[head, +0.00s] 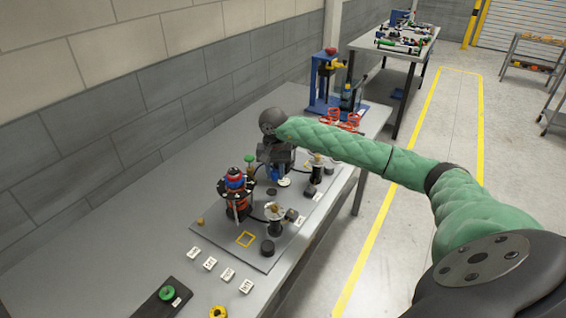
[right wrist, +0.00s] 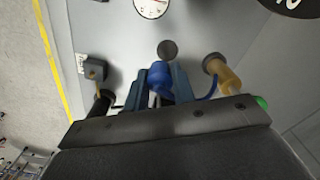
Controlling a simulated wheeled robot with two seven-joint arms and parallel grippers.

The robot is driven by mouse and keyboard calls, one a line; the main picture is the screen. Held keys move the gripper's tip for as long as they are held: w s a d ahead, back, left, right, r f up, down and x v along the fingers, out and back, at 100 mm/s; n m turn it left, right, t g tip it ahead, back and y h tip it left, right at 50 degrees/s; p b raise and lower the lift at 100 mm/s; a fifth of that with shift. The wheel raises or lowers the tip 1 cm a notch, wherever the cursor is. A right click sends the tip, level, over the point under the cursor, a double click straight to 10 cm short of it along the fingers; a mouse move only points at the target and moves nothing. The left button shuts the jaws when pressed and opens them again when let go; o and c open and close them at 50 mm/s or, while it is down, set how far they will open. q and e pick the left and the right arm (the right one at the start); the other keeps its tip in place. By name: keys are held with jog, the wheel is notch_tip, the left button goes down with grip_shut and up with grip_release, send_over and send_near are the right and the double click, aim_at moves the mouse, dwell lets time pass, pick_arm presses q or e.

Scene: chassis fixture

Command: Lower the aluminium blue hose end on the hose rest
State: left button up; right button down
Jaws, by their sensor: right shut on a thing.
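My right gripper (head: 276,172) is over the grey board on the table, at the end of the green-sleeved arm. In the right wrist view its two fingers (right wrist: 160,92) are closed around the blue hose end (right wrist: 158,76). A blue hose (right wrist: 208,95) shows to the right of the fingers, by a tan cylindrical fitting (right wrist: 228,76). A dark round disc (right wrist: 168,50) lies on the board just beyond the fingertips; I cannot tell whether it is the hose rest. The gap between the hose end and the board is unclear. My left gripper is not in view.
A white-faced gauge (right wrist: 152,6) is beyond the disc. A small grey block (right wrist: 95,68) stands left of the fingers. In the head view a red and blue stacked assembly (head: 236,188) stands nearer on the board (head: 225,245). A blue-framed press (head: 325,80) stands behind.

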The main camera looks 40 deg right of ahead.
jog(key=shift+w+a+f, duration=0.3)
jog(key=shift+w+a, duration=0.05)
jog(key=shift+w, duration=0.2)
jog(key=shift+f, duration=0.6)
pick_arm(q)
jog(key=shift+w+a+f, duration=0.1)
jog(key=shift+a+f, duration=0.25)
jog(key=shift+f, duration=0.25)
pick_arm(e)
jog(key=shift+f, duration=1.2)
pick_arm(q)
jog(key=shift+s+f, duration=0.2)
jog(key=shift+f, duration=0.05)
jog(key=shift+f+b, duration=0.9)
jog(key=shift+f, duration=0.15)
pick_arm(e)
jog(key=shift+f, duration=0.1)
